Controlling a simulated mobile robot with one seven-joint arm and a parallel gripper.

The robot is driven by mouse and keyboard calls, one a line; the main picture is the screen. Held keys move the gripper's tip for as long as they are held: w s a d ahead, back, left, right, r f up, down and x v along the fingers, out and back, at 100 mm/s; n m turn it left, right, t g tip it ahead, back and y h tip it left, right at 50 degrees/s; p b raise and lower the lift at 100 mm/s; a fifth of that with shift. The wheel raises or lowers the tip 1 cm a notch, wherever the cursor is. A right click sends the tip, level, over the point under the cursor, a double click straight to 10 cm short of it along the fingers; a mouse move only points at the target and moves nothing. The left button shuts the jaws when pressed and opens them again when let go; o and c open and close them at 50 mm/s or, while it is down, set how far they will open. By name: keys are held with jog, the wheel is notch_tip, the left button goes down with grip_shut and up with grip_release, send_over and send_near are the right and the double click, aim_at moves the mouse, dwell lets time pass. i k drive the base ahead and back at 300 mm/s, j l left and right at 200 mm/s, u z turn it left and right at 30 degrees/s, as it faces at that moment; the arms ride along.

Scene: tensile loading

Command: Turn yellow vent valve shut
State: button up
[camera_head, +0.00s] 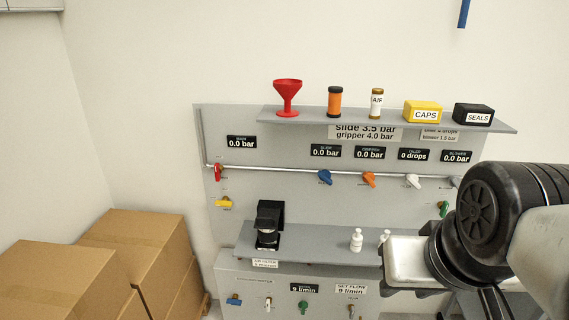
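The yellow vent valve (223,204) is a small flat lever handle low on the left side of the grey wall panel, below the red valve. Its handle looks roughly level. Nothing touches it or stands in front of it. My arm comes in at the right edge, far from the valve, and covers the right part of the panel. The fingers of my gripper do not show.
A red valve (217,172) sits just above on the pipe. A grey lower shelf (325,246) holds a black filter unit (268,226). Cardboard boxes (137,240) stand at lower left. An upper shelf (388,119) carries a red funnel (287,96) and containers.

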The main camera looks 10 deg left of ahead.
aim_at(225, 202)
jog(key=i+j, duration=0.15)
jog(key=i, duration=0.25)
jog(key=i+j, duration=0.15)
jog(key=i, duration=0.25)
jog(key=i+u, duration=0.2)
jog(key=u, duration=0.15)
jog(key=i+u, duration=0.2)
jog(key=u, duration=0.2)
jog(key=i+u, duration=0.2)
jog(key=u, duration=1.3)
